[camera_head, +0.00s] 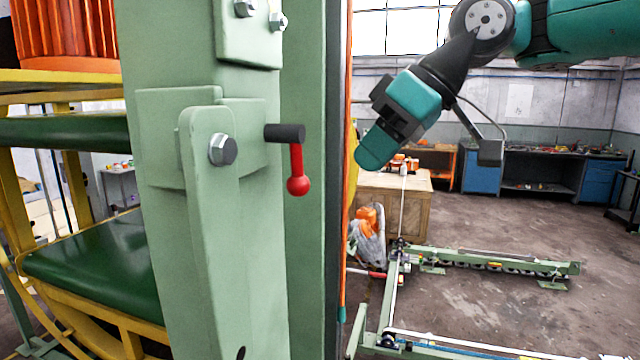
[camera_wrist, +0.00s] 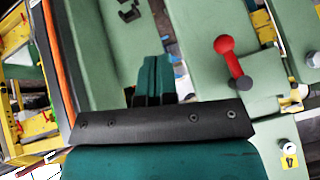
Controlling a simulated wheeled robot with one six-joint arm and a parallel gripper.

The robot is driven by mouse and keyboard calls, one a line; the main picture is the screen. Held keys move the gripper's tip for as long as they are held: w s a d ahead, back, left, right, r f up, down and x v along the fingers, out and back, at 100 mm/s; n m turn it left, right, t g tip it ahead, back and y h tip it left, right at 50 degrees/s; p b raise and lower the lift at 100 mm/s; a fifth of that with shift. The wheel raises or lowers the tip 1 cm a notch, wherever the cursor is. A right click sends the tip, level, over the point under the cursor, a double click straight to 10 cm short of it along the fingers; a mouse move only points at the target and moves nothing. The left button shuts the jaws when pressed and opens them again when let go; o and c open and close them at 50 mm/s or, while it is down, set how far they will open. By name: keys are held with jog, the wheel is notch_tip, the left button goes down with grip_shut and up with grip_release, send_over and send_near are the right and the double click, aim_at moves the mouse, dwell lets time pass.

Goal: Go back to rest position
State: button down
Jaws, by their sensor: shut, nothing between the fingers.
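My gripper shows in the wrist view (camera_wrist: 153,78) as two teal fingers side by side, closed together with nothing between them. A red-handled lever (camera_head: 297,175) with a ball end hangs down from a dark pivot on the green machine post (camera_head: 310,260). It also shows in the wrist view (camera_wrist: 229,58), to the right of the fingers and apart from them. In the head view my teal and black arm reaches in from the upper right, and its end is beside the post.
The tall green post fills the left centre of the head view. A yellow-framed machine (camera_head: 90,310) stands left of it. A low green rail frame (camera_head: 480,262) lies on the floor at right. A wooden crate (camera_head: 400,205) and blue workbenches (camera_head: 478,170) stand behind. Open floor lies at right.

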jog(key=s+f+m+b, duration=0.1)
jog(key=s+f+b, duration=0.1)
jog(key=f, duration=0.5)
jog(key=s+f+m+b, duration=0.1)
jog(key=s+f+b, duration=0.2)
jog(key=f, duration=0.3)
jog(key=s+f+g+h+b, duration=0.1)
jog(key=s+f+b, duration=0.2)
jog(key=s+f, duration=0.2)
notch_tip(320, 180, down, 3)
jog(key=shift+d+r+m, duration=0.2)
jog(key=shift+d+m, duration=0.15)
jog(key=shift+m, duration=0.05)
jog(key=c, duration=1.5)
grip_release()
jog(key=s+d+f+b, duration=0.1)
jog(key=s+f, duration=0.2)
jog(key=f, duration=0.1)
jog(key=s+d+f+m+h+b, duration=0.1)
jog(key=s+d+f+b, duration=0.1)
jog(key=f, duration=0.3)
jog(key=s+d+f+h+b, duration=0.1)
jog(key=s+f+b, duration=0.1)
jog(key=s+f, duration=0.2)
jog(key=shift+s+d+f+m+g, duration=0.1)
jog(key=shift+d+f+m+g, duration=0.05)
jog(key=shift+f+m+g, duration=0.2)
jog(key=o, duration=0.4)
jog(key=shift+s, duration=0.1)
